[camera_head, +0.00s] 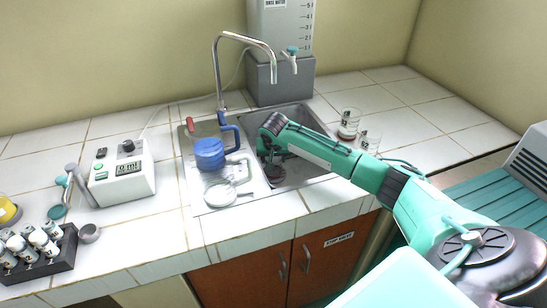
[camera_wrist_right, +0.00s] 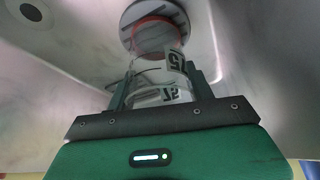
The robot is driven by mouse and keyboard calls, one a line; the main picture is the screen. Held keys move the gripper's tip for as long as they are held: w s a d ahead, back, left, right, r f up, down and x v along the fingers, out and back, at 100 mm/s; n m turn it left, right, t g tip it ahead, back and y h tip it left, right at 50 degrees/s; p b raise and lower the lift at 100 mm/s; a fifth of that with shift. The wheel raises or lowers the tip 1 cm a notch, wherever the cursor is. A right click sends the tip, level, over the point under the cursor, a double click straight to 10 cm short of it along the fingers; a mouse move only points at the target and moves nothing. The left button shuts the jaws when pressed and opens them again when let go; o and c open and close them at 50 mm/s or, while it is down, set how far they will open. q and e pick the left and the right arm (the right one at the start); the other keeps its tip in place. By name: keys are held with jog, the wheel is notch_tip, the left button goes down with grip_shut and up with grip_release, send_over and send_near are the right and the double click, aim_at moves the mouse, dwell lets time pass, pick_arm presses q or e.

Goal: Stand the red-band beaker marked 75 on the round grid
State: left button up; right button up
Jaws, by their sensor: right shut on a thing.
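The beaker (camera_wrist_right: 160,93) is clear glass with labels reading 75. In the right wrist view it sits between the two fingers of my right gripper (camera_wrist_right: 160,82), which is shut on it. A red band (camera_wrist_right: 153,40) shows at its far end, over the round grid (camera_wrist_right: 181,14), a grey slotted disc on the sink floor. I cannot tell whether the beaker touches the grid. In the head view my right gripper (camera_head: 268,152) reaches down into the sink (camera_head: 309,171), and the round grid (camera_head: 274,179) shows only partly below it. My left gripper is not in view.
Two beakers (camera_head: 348,122) stand right of the sink. A faucet (camera_head: 219,70) and rinse water tank (camera_head: 283,25) stand behind it. A blue vessel (camera_head: 209,153) sits on the left drainboard (camera_head: 194,188). A white device (camera_head: 121,170) and vial rack (camera_head: 68,250) are further left.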

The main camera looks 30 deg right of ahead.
jog(key=o, duration=1)
jog(key=shift+c, duration=0.2)
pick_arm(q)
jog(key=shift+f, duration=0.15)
pick_arm(e)
jog(key=shift+r, duration=0.1)
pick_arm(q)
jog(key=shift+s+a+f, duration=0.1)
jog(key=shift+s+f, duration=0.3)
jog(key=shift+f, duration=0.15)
pick_arm(e)
jog(key=v, duration=1.2)
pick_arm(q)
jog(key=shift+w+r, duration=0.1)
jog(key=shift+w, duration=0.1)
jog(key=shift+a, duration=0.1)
